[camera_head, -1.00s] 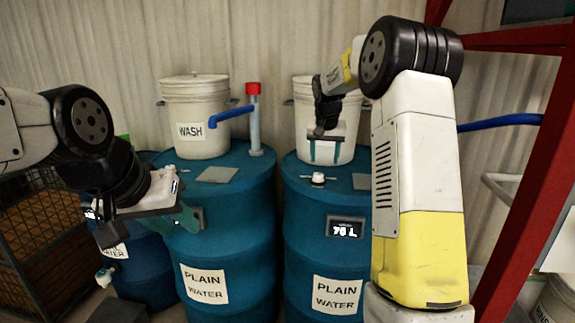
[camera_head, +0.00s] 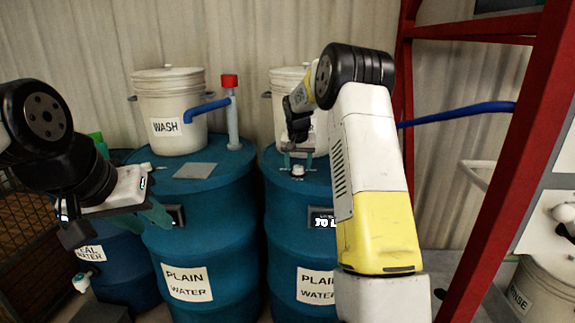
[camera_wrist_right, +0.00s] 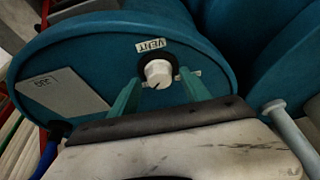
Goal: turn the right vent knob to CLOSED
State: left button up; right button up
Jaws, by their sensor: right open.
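The right vent knob (camera_head: 298,170) is a small white knob on top of the right blue drum (camera_head: 285,215). In the right wrist view the knob (camera_wrist_right: 158,72) sits on a dark round base beside an upside-down VENT label (camera_wrist_right: 151,45). A small dark mark shows at its lower edge; I cannot read its setting. My right gripper (camera_head: 297,159) is just above the knob. In its wrist view the open teal fingers (camera_wrist_right: 160,84) stand either side of the knob, with no clear grip on it. My left gripper (camera_head: 153,214) hangs in front of the left drum; its opening is unclear.
White buckets (camera_head: 170,115) stand on the drum tops, with a red-capped pipe (camera_head: 232,110) between them. A grey plate (camera_head: 196,171) lies on the left drum. A red metal frame (camera_head: 510,170) rises on the right. A level display (camera_head: 322,221) is partly hidden by my right arm.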

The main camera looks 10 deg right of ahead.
grip_shut()
jog(key=n+y, duration=0.1)
jog(key=n, duration=0.3)
jog(key=shift+d+n+y, duration=0.2)
jog(key=shift+n+y, duration=0.1)
jog(key=shift+y, duration=0.1)
jog(key=n, duration=0.2)
jog(key=n+y, duration=0.1)
jog(key=n, duration=0.1)
jog(key=shift+d+n+g+y, duration=0.1)
jog(key=shift+n+g+y, duration=0.2)
jog(key=n+g+y, duration=0.1)
jog(key=n, duration=0.3)
jog(key=shift+w+d+f, duration=0.1)
jog(key=shift+n+g+y, duration=0.5)
jog(key=shift+n+g, duration=0.3)
jog(key=shift+n, duration=1.6)
